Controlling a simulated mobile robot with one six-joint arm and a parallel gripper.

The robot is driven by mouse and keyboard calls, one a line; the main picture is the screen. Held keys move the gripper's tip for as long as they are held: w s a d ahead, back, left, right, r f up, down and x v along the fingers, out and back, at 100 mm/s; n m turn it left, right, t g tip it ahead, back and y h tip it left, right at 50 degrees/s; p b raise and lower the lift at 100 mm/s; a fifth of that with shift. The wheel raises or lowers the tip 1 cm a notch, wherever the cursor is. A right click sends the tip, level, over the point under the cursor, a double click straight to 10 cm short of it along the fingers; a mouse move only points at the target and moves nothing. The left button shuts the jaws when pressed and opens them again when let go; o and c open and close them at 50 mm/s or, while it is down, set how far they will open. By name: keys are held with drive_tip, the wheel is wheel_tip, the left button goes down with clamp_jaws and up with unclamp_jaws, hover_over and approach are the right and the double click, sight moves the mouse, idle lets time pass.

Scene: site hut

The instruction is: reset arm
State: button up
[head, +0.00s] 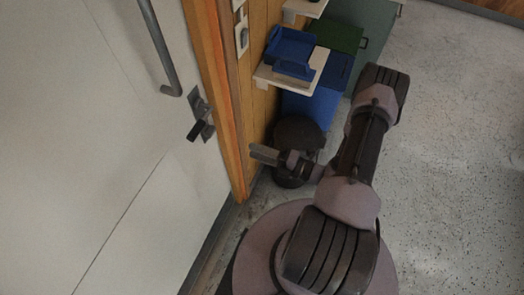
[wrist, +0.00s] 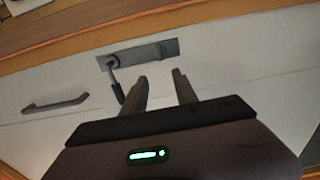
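My arm reaches up from the bottom of the head view and bends back to the left, so my gripper (head: 264,154) points at the door frame. In the wrist view my gripper (wrist: 162,82) has its two fingers apart with nothing between them. The white door (head: 90,130) fills the left of the head view. Its dark lever handle (head: 198,129) on a grey plate is apart from my gripper. In the wrist view the lever handle (wrist: 117,82) is beyond and left of the fingers, hanging down from its plate.
A long grey pull bar (head: 160,50) is on the door. The wooden door frame (head: 222,110) is close to my fingertips. A shelf (head: 265,75) with a blue tray (head: 291,50), blue and green bins (head: 335,75), and a dark round container (head: 298,132) stand behind. Speckled floor (head: 450,140) is clear at right.

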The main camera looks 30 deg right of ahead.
drive_tip(key=shift+v, duration=0.85)
drive_tip(key=s+a+r+n+g+b, duration=0.1)
drive_tip(key=a+r+n+g+b, duration=0.1)
drive_tip(key=a+r+n+g, duration=0.75)
drive_tip(key=s+a+r+n+g+b, duration=0.15)
drive_tip(key=r+n+g, duration=0.35)
drive_tip(key=n, duration=0.9)
drive_tip(key=s+a+r+n+t+h+b, duration=0.1)
drive_tip(key=s+r+n+h, duration=0.3)
drive_tip(key=n, duration=0.5)
drive_tip(key=s+a+r+n+t+h+b, duration=0.1)
drive_tip(key=s+r+n+t+h, duration=0.3)
drive_tip(key=r+n, duration=0.4)
drive_tip(key=shift+n+t+h+b, duration=0.3)
drive_tip(key=shift+n+t, duration=0.05)
drive_tip(key=shift+n, duration=0.6)
